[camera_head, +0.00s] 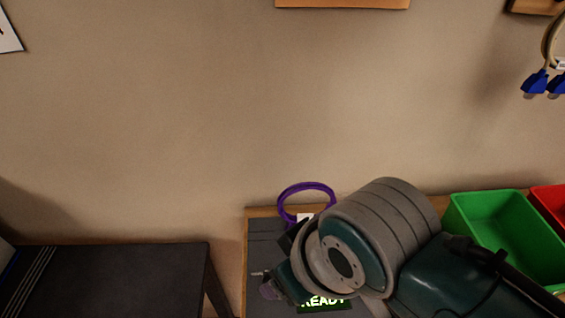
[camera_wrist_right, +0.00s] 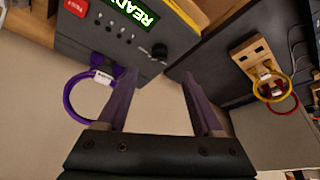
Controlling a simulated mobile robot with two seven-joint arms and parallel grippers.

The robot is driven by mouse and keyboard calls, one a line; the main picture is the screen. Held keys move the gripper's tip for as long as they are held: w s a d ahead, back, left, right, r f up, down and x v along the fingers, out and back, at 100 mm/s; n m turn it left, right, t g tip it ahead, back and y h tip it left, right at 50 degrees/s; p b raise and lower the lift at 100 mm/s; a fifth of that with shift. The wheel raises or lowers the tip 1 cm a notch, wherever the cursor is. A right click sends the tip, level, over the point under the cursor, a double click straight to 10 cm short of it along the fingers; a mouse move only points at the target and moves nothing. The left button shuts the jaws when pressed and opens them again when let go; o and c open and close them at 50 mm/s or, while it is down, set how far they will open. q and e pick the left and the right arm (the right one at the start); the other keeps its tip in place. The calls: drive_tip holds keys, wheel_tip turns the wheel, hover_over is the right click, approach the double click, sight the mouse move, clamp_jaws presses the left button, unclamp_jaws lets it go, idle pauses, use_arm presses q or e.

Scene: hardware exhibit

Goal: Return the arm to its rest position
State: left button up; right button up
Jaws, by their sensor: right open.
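My right arm (camera_head: 380,235) reaches in from the right in the head view, bent over a dark device (camera_head: 262,240) with a lit READY display. My right gripper (camera_wrist_right: 158,77) is open in the right wrist view, with nothing between its fingers. A purple cable loop (camera_wrist_right: 68,108) with a white label hangs at the device's edge beside the left-hand finger. Its purple plug is at the device, partly hidden by that finger. The loop also shows behind my arm in the head view (camera_head: 306,185). My left gripper is not in view.
A green bin (camera_head: 490,215) and a red bin (camera_head: 550,198) stand right of my arm. Blue connectors (camera_head: 535,83) hang at upper right. A dark table (camera_head: 110,280) is at lower left. A wooden holder (camera_wrist_right: 250,55) carries yellow and red cable loops (camera_wrist_right: 275,87).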

drive_tip(key=shift+s+d+r, duration=0.15)
drive_tip(key=shift+r, duration=0.25)
